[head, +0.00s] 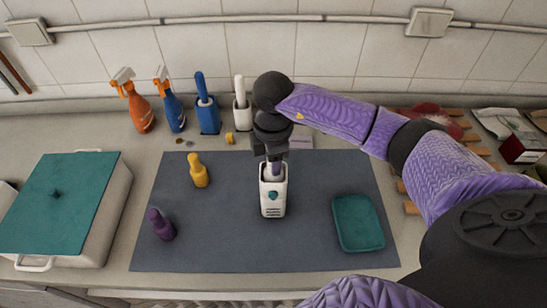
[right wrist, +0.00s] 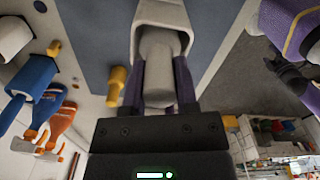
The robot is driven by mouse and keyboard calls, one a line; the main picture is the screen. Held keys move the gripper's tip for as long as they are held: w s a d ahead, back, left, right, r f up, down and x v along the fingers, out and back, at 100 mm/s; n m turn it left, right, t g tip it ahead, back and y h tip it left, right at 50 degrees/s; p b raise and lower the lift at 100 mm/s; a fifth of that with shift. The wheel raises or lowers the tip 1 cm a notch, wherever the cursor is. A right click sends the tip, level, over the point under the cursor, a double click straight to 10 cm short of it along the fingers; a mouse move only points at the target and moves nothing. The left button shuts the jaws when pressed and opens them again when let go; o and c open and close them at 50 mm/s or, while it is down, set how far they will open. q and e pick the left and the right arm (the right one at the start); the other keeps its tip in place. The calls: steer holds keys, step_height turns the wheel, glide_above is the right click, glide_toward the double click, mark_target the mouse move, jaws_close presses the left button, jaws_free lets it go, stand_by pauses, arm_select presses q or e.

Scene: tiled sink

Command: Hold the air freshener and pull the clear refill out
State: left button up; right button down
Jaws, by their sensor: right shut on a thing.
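The air freshener (head: 273,205) is a white upright housing with a teal round button, standing on the dark mat near its middle. Its top is open. My right gripper (head: 272,163) comes down from above and is shut on the clear refill (right wrist: 158,65). In the right wrist view the refill looks like a pale grey cylinder between my two purple fingers, with its far end inside the white housing. How deep it sits is hidden. My left gripper is not seen in the head view.
The mat (head: 225,235) also bears a yellow bottle (head: 199,172), a purple bottle (head: 161,226) and a teal tray (head: 358,223). A teal-lidded box (head: 115,215) stands at left. Spray bottles (head: 138,108) and brushes line the back wall. The mat's front is clear.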

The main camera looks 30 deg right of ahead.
steer(key=shift+c, duration=1.5)
jaws_free()
